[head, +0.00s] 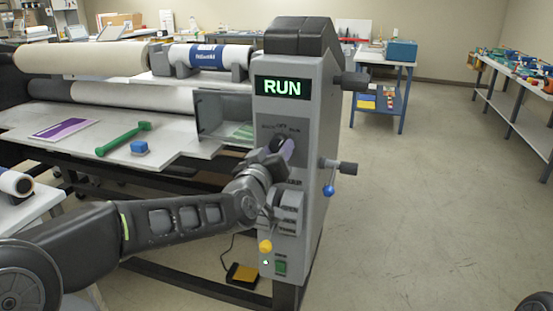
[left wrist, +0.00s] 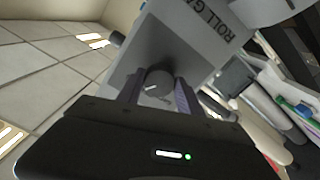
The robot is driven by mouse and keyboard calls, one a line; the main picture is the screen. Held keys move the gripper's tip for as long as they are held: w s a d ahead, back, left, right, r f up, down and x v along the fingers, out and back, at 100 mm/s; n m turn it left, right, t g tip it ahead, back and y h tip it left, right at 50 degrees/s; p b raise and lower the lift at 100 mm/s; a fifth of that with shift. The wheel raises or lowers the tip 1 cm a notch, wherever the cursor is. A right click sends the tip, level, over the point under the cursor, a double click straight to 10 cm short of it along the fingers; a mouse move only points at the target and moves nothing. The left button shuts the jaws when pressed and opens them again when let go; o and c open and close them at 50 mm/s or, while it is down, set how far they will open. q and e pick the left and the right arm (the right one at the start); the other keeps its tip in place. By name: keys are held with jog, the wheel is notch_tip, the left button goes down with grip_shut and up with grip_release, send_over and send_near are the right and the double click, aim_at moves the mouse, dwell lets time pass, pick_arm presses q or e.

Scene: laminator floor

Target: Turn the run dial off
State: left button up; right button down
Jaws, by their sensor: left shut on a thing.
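The run dial (head: 277,144) is on the front of the grey control column, below a lit display (head: 282,88) reading RUN in green. Small lettering, partly covered, sits above the dial. My left gripper (head: 284,152) reaches up to it from below. In the left wrist view the round dark dial (left wrist: 158,84) sits between the two fingers of my left gripper (left wrist: 159,93), which is shut on it. A short white pointer line shows on the dial's face. My right gripper is out of view.
A green tool (head: 124,138) and blue block (head: 139,147) lie on the laminator table. Floor at right is clear.

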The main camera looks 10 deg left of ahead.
pick_arm(q)
jog(key=shift+d+n+b, duration=0.1)
jog(key=shift+n+b, duration=2.65)
jog(key=shift+n, duration=0.55)
jog(key=o, duration=1.4)
jog(key=s, duration=0.7)
jog(key=shift+s+a, duration=0.25)
jog(key=shift+s, duration=0.15)
